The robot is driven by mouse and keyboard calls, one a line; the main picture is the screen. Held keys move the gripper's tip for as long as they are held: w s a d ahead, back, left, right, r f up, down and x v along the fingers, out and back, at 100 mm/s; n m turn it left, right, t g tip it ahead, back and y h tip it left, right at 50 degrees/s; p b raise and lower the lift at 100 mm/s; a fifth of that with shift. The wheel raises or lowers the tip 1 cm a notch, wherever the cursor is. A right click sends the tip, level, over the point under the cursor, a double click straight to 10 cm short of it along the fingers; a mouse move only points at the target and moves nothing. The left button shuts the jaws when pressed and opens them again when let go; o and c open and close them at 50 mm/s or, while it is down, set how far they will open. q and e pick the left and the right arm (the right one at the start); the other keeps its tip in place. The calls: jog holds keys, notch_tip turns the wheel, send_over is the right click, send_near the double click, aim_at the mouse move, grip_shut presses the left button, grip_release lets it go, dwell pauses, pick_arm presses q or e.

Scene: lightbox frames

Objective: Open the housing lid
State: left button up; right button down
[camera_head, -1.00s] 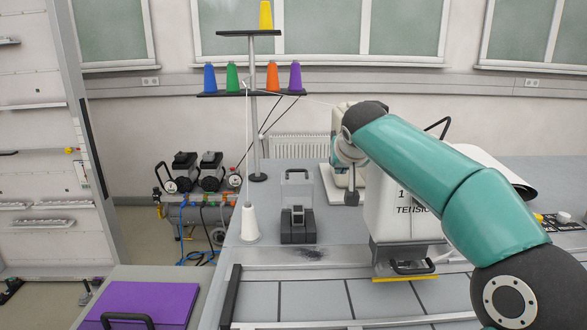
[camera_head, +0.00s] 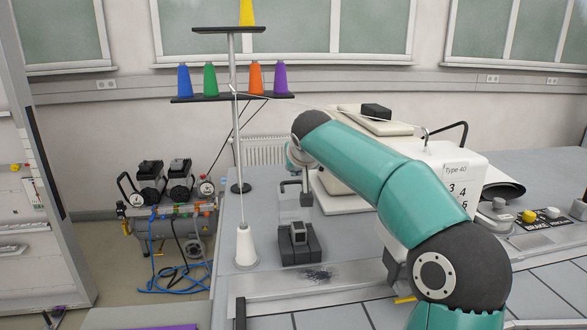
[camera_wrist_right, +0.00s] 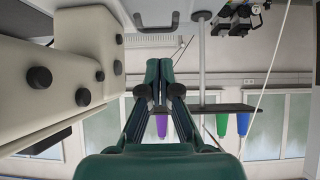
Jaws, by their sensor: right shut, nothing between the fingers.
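The cream-white sewing machine housing (camera_head: 462,160) stands on the table right of centre, partly hidden behind my right arm. Its end carries the label "Type 40" and numbers. A black block (camera_head: 376,111) sits on its top. I cannot make out a raised lid. The housing (camera_wrist_right: 85,50) also fills the left of the right wrist view, with black knobs. My right gripper (camera_wrist_right: 159,66) is shut and empty, beside the housing and apart from it. In the head view only a bit of the gripper (camera_head: 293,156) shows behind the wrist joint. My left gripper is not in view.
A thread stand (camera_head: 234,120) with coloured cones rises left of my right arm. A white cone (camera_head: 245,247) and a dark grey box (camera_head: 300,245) stand on the table. Control knobs (camera_head: 529,216) are at the right. A compressor (camera_head: 170,215) stands on the floor.

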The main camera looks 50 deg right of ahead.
aim_at(290, 182)
jog(key=p+x, duration=0.2)
jog(key=x, duration=0.9)
jog(key=shift+w+d+f, duration=0.1)
jog(key=shift+w+f, duration=0.05)
jog(key=shift+f, duration=0.1)
jog(key=shift+p, duration=0.3)
jog(key=shift+w+d, duration=0.15)
jog(key=shift+w, duration=0.05)
jog(key=p+x, duration=0.1)
jog(key=x, duration=0.1)
jog(key=p+x, duration=0.1)
jog(key=x, duration=0.2)
jog(key=shift+w+d+r, duration=0.25)
jog(key=shift+w+r, duration=0.05)
jog(key=shift+r, duration=0.05)
